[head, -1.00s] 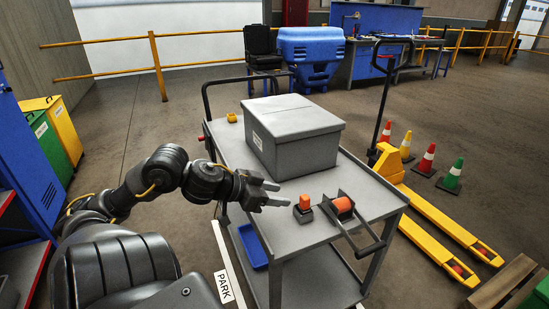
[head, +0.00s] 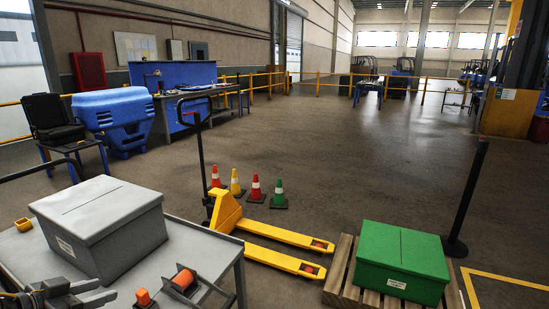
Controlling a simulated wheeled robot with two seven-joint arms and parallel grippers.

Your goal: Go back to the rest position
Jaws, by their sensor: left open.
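My left gripper (head: 95,295) shows at the bottom left of the head view, over the grey cart (head: 190,243). Its two fingers are apart and nothing is between them. On the cart, to the right of the fingers, stand a small orange-topped block (head: 143,297) and a dark fixture with an orange roller (head: 183,279) and a handle. The grey lidded box (head: 105,225) stands on the cart behind the gripper. My right gripper is not in view.
A yellow pallet jack (head: 265,235) stands beyond the cart, with several cones (head: 256,190) behind it. A green box (head: 402,262) sits on a wooden pallet (head: 340,275) at the right, near a black post (head: 467,200). The floor behind is open.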

